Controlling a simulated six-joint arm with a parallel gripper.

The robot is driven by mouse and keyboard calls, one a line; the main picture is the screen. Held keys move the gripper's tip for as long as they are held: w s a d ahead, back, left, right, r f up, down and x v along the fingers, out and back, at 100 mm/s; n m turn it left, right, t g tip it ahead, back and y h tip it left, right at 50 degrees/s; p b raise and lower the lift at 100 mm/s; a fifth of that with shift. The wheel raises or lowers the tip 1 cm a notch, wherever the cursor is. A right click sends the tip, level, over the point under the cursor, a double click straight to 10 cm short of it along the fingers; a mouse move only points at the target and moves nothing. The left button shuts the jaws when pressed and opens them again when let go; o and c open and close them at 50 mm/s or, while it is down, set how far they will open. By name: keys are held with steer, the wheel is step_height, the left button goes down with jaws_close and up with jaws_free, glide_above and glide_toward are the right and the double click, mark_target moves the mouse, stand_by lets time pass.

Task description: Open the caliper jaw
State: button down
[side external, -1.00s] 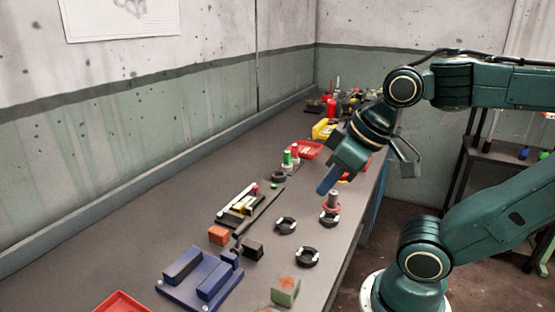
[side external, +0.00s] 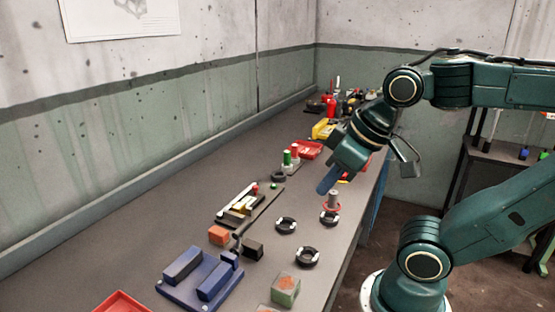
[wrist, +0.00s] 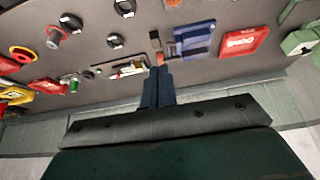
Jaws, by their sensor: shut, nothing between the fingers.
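A fixture with a white bar and yellow pieces on a dark base (side external: 238,207) lies on the bench, with a long dark bar (side external: 262,207) beside it. One of these may be the caliper, but I cannot tell which part is its jaw. The fixture also shows in the wrist view (wrist: 130,68), just left of my fingertips. My gripper (side external: 323,189) is shut and empty. It hangs above the bench's right side, apart from the fixture, with its blue fingers pointing down and left. In the wrist view the fingers (wrist: 158,70) lie side by side.
Two dark rings (side external: 286,225) (side external: 307,257) lie near the right edge. A post with a red ring (side external: 333,201) stands just below my gripper. A blue fixture (side external: 187,292), orange block (side external: 219,235) and black block (side external: 252,249) are nearer. Red and green pegs (side external: 291,157) stand farther back.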

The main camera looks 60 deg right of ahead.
steer(key=c, duration=1.3)
jaws_free()
steer(key=shift+w+r, duration=0.15)
steer(key=shift+w, duration=0.05)
steer(key=w+d+r+m+g, duration=0.1)
steer(key=w+d, duration=0.3)
steer(key=w, duration=0.4)
steer(key=w+d+r+m+g, duration=0.15)
steer(key=w+d, duration=0.25)
steer(key=w, duration=0.5)
steer(key=w+d+f+g, duration=0.3)
steer(key=w+d+f, duration=0.7)
steer(key=w+d, duration=0.2)
steer(key=d, duration=0.2)
steer(key=shift+w+d+f, duration=0.25)
steer(key=shift+d+f, duration=0.15)
steer(key=shift+f+m, duration=0.1)
steer(key=shift+m, duration=0.15)
